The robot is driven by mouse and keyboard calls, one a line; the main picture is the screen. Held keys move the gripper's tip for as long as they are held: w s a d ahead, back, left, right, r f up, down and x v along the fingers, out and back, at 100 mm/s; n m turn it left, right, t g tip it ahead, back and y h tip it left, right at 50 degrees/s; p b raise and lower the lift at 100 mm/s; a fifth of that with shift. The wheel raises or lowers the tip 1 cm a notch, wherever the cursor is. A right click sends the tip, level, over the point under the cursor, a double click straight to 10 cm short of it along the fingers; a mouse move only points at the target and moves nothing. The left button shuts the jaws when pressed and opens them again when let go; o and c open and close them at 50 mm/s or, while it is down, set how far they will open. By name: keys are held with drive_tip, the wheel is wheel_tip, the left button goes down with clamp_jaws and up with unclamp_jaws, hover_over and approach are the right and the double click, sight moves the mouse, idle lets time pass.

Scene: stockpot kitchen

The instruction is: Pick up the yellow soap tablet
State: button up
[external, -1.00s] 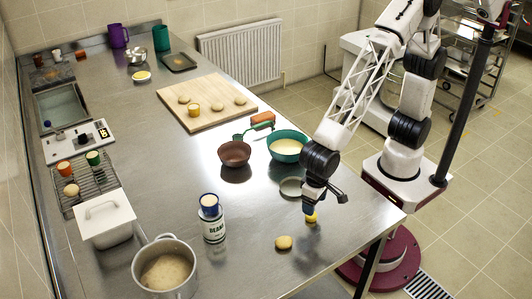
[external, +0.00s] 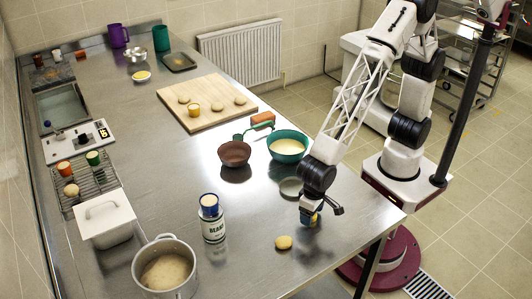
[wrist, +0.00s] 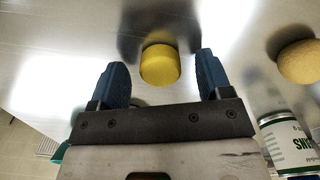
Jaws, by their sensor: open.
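The yellow soap tablet (wrist: 160,65) is a short round block on the steel counter. In the wrist view it lies between the tips of my gripper's two blue fingers (wrist: 162,68), with a gap on each side. My gripper is open and empty. In the external view my gripper (external: 309,217) points down low over the counter's near right part. The tablet (external: 315,219) is mostly hidden behind the fingers there, with a little yellow showing.
A tan bun (external: 283,242) lies close by, left of my gripper. A beans can (external: 213,224) and a steel pot (external: 166,270) stand farther left. The counter's right edge is near.

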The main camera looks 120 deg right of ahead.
drive_tip(key=shift+f, duration=0.25)
drive_tip(key=shift+c, duration=0.5)
drive_tip(key=c, duration=0.9)
drive_tip(key=shift+r, duration=0.1)
drive_tip(key=shift+r, duration=0.85)
drive_tip(key=shift+s+r, duration=0.2)
drive_tip(key=shift+r, duration=0.7)
drive_tip(key=s+d, duration=0.1)
drive_tip(key=s, duration=0.4)
drive_tip(key=s+d+r, duration=0.1)
drive_tip(key=s, duration=0.4)
drive_tip(key=s+d, duration=0.1)
drive_tip(key=s, duration=0.4)
drive_tip(key=shift+s+r, duration=0.15)
drive_tip(key=shift+s, duration=0.05)
